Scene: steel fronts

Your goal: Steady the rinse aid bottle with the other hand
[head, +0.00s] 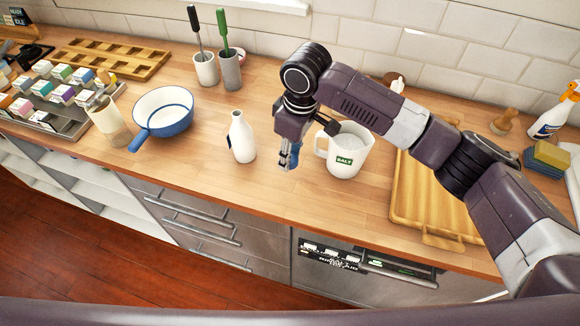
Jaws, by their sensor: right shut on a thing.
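A white bottle (242,137) with a narrow neck stands on the wooden counter, left of my right gripper; it looks like the rinse aid bottle, but I can read no label on it. My right gripper (289,158) points down over the counter, between this bottle and the white jug. It is shut on a small blue thing (296,147), mostly hidden by the fingers, so I cannot tell what it is. The gripper and the bottle are apart. My left gripper is not in view, and nothing holds the bottle.
A white jug labelled SALT (345,150) stands close right of my right gripper. A wooden tray (408,212) lies further right, partly under my arm. A blue-and-white pan (162,118) and utensil holders (230,72) stand left. The counter in front of the bottle is clear.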

